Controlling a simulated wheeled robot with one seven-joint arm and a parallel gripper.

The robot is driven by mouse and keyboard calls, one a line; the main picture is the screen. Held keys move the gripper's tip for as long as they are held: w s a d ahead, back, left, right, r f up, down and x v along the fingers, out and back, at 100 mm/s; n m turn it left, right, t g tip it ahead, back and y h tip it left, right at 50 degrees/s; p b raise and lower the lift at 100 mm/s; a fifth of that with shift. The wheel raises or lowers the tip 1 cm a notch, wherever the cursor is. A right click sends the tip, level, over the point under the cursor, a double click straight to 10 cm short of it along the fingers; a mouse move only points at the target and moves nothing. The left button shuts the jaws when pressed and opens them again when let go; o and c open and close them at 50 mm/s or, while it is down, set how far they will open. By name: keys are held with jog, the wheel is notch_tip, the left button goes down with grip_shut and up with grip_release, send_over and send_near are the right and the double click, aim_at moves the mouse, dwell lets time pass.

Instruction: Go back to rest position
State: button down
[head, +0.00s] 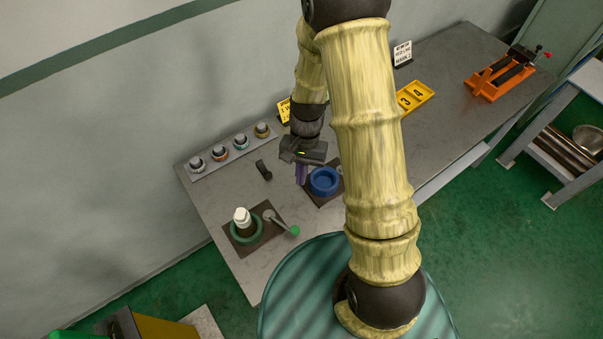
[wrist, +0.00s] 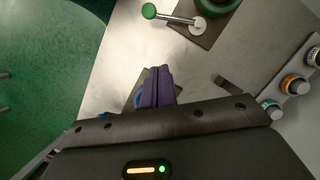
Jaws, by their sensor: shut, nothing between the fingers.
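My gripper (head: 302,174) hangs over the workbench (head: 222,185), just left of the blue ring-shaped vise (head: 324,181) in the head view. Its purple fingers are shut together with nothing between them. In the wrist view the closed fingers (wrist: 158,86) point over the bench, and they hide most of the blue vise (wrist: 137,97). My arm is bent over the bench and hides part of its middle. I cannot tell how high the fingertips are above the surface.
A green ring vise (head: 246,234) holds a white-topped piece (head: 242,216); its green-knobbed lever (head: 284,225) lies beside it. A strip of several knobs (head: 229,150) runs along the wall. A black handle (head: 263,170), a yellow tray (head: 412,98) and an orange vise (head: 496,77) are also on the bench.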

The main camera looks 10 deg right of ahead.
jog(key=shift+s+a, duration=0.1)
jog(key=shift+s, duration=0.05)
jog(key=s+d+r+n+t, duration=0.2)
jog(key=r+t, duration=0.1)
jog(key=r, duration=0.4)
jog(key=s+d+r+n+t+h, duration=0.1)
jog(key=s+d+r+n+t, duration=0.1)
jog(key=r, duration=0.6)
jog(key=shift+s+d+n+t+h, duration=0.3)
jog(key=shift+s+d+n+t, duration=0.15)
jog(key=shift+d, duration=0.4)
